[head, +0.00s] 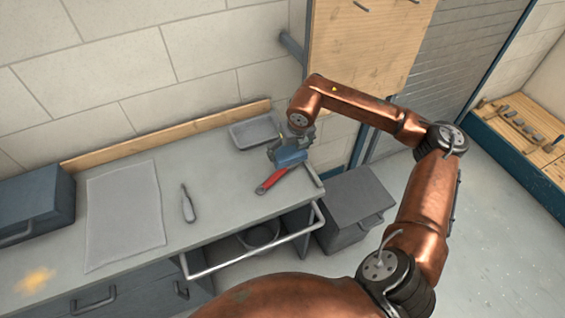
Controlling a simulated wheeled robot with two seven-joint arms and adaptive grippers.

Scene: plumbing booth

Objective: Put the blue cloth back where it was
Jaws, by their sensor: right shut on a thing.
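A blue cloth (291,157) shows as a small bunched patch at the right end of the grey workbench (215,225). My right gripper (288,147) is above it with fingers pointing down, shut on the cloth. The fingertips are small and partly hidden by the wrist and the cloth. I cannot tell whether the cloth touches the bench top. A red-handled tool (271,181) lies just in front of the cloth. My left gripper is not in view.
A grey tray (238,143) sits behind the gripper. A slim grey tool (187,205) and a pale mat (121,249) lie further left, by a blue toolbox (40,198). A metal rail (250,256) runs along the front.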

